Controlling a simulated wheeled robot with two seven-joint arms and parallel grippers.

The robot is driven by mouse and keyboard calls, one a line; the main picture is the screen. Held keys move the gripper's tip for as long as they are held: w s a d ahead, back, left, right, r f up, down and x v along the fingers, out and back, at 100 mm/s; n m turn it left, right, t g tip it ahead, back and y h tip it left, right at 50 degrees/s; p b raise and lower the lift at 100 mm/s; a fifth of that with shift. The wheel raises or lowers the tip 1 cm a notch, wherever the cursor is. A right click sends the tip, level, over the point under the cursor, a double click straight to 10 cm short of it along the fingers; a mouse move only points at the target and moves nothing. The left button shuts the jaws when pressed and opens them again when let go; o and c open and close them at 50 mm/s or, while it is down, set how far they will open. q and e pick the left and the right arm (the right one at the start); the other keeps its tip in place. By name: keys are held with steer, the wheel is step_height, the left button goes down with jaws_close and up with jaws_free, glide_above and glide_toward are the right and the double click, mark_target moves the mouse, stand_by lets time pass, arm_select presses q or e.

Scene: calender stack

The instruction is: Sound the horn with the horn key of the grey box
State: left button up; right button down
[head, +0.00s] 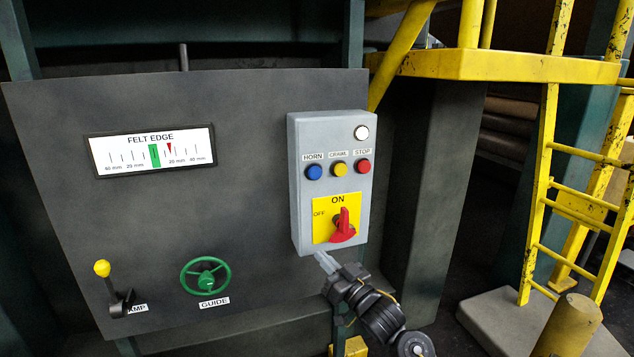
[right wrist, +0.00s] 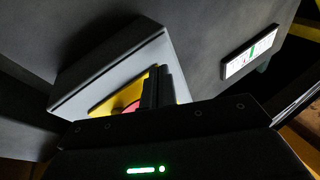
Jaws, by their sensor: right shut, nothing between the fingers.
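The grey box (head: 296,190) is fixed on the dark panel and carries a row of keys. The horn key is the blue button (head: 314,172) under the HORN label at the left of the row. The yellow CRAWL key (head: 340,169) and the red STOP key (head: 363,166) are to its right. Below is a red rotary switch (head: 343,226) on a yellow plate, pointing up to ON. My right gripper (head: 322,258) is shut and empty, just below the box's lower edge. In the right wrist view the box (right wrist: 115,75) is beyond the fingers; the horn key is hidden there. My left gripper is out of view.
A white lamp (head: 361,132) sits at the box's top right. Left on the panel are the FELT EDGE gauge (head: 150,150), a green GUIDE wheel (head: 205,277) and a yellow-knobbed lever (head: 103,268). A yellow ladder (head: 540,200) stands at the right. The space before the keys is clear.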

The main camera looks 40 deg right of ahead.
steer(key=s+a+r+n+t+y, duration=0.15)
steer(key=s+r, duration=0.25)
steer(key=r, duration=0.7)
steer(key=n+t+y+p, duration=0.2)
steer(key=n+y, duration=0.1)
glide_toward(315, 172)
steer(key=s+a+r, duration=0.4)
steer(key=s+a, duration=0.1)
steer(key=shift+w+a+r, duration=0.1)
steer(key=shift+w+a, duration=0.1)
steer(key=shift+w+b, duration=0.1)
steer(key=shift+b, duration=0.2)
steer(key=shift+w+d+b, duration=0.25)
steer(key=shift+w+d, duration=0.25)
steer(key=shift+w, duration=0.85)
steer(key=shift+w+d+b, duration=0.3)
steer(key=shift+w+d, duration=0.2)
steer(key=shift+w, duration=0.85)
steer(key=shift+w+d+b, duration=0.25)
steer(key=shift+w+d, duration=0.25)
steer(key=shift+w, duration=0.9)
steer(key=shift+w, duration=0.1)
steer(key=shift+w+d, duration=0.1)
steer(key=shift+w, duration=0.2)
